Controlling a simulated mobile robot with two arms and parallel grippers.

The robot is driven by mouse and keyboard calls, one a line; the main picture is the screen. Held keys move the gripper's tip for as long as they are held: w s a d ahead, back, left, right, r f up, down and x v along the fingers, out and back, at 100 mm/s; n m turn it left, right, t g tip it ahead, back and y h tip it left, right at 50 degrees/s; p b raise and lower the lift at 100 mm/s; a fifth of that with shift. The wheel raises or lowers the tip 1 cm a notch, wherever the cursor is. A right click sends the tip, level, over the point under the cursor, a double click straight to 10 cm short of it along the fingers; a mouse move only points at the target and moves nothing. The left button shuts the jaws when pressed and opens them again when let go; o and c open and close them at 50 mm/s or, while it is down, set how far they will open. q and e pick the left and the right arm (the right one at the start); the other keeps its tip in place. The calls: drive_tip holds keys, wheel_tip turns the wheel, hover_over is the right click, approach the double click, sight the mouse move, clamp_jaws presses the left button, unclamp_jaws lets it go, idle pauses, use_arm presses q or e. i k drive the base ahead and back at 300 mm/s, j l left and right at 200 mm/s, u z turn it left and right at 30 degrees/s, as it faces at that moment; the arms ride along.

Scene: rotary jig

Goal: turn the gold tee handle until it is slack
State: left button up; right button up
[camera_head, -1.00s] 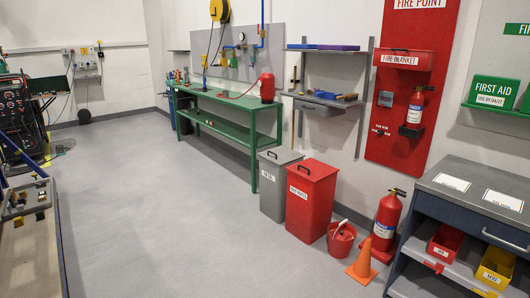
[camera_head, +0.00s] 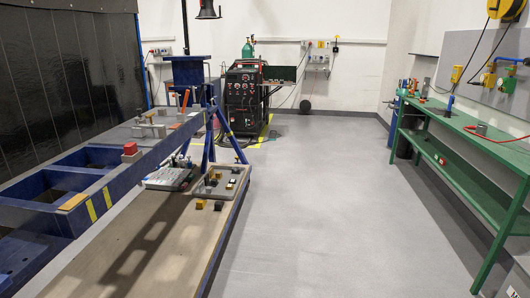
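I cannot make out a gold tee handle for certain. A grey plate (camera_head: 217,183) with small dark, gold and light parts lies on a low wooden-topped bench (camera_head: 150,245). A small yellow-gold block (camera_head: 200,204) sits at its near edge, too small to identify. A second grey fixture (camera_head: 168,178) with upright pieces lies to its left. Neither of my grippers is in view.
A blue steel frame table (camera_head: 100,170) with clamps and a red block (camera_head: 130,149) fills the left. A dark welding machine (camera_head: 245,95) stands at the back. A green workbench (camera_head: 465,125) lines the right wall. Grey floor (camera_head: 320,200) between is clear.

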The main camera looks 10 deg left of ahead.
sight(150, 116)
drive_tip(key=i+u, duration=0.1)
drive_tip(key=i, duration=0.95)
drive_tip(key=i+l, duration=0.1)
drive_tip(key=i, duration=0.95)
drive_tip(key=j+u, duration=0.05)
